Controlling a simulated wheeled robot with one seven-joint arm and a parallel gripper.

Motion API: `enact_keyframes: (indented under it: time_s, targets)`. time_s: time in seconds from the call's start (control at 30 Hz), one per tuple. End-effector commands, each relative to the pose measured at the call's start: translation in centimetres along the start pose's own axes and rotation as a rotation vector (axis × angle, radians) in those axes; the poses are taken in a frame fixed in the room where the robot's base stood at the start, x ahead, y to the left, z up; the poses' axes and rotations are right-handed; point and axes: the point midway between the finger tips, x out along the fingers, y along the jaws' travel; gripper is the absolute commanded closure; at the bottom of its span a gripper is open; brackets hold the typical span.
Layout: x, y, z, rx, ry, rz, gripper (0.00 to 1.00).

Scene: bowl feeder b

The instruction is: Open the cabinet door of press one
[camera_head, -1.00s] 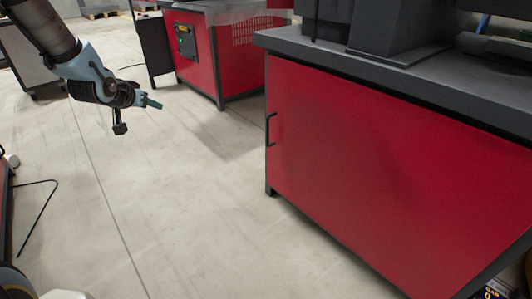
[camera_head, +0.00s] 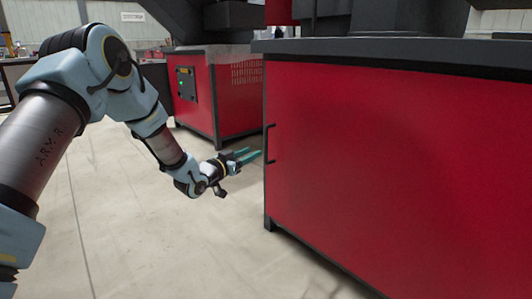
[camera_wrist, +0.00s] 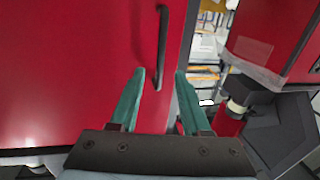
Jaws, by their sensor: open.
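The red cabinet door (camera_head: 390,170) fills the right of the head view, in a dark frame under a grey top. Its black bar handle (camera_head: 270,143) is near the door's left edge, and the door looks shut. My gripper (camera_head: 257,155) is just left of the cabinet's edge at about handle height in the picture. In the wrist view the two green fingers (camera_wrist: 155,88) are apart with nothing between them. The handle (camera_wrist: 162,48) there lies beyond the fingertips, roughly between them. I see no contact with it.
A second red machine cabinet (camera_head: 215,90) with a control panel (camera_head: 186,84) stands behind my gripper. The grey worktop (camera_head: 400,50) overhangs the door. Pale floor (camera_head: 170,255) is clear in front of the cabinet, left of the door.

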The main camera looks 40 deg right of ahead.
Motion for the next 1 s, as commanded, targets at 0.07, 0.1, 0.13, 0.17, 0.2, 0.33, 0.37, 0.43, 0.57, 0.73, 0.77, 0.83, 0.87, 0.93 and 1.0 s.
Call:
enact_keyframes:
  time_s: [0.07,0.1,0.13,0.17,0.2,0.33,0.37,0.43,0.57,0.73,0.77,0.83,0.87,0.93,1.0]
  targets:
    - [1.4,0.1,0.2,0.002,0.003,0.0,0.53]
    - [2.2,0.1,0.3,0.002,0.003,0.001,0.53]
    - [2.8,0.1,0.3,0.002,0.003,0.001,0.53]
    - [3.4,0.1,0.3,0.001,0.003,0.001,0.53]
    - [4.1,0.1,0.3,0.002,0.002,0.0,0.53]
    - [6.4,0.1,0.3,0.001,0.002,0.0,0.53]
    - [6.8,0.0,0.3,0.001,0.001,-0.001,0.53]
    - [7.7,0.0,0.2,0.001,0.001,-0.001,0.53]
    - [8.8,0.0,0.1,0.0,-0.001,-0.001,0.53]
    - [9.3,-0.1,0.0,-0.001,-0.002,-0.002,0.53]
    - [9.3,-0.1,0.0,-0.001,-0.002,-0.002,0.53]
    - [9.3,-0.1,0.0,-0.001,-0.002,-0.002,0.53]
    - [9.3,-0.1,0.0,-0.001,-0.002,-0.002,0.53]
    - [9.2,-0.1,0.0,-0.001,-0.002,-0.002,0.54]
    - [9.2,-0.1,0.0,0.0,-0.002,-0.002,0.62]
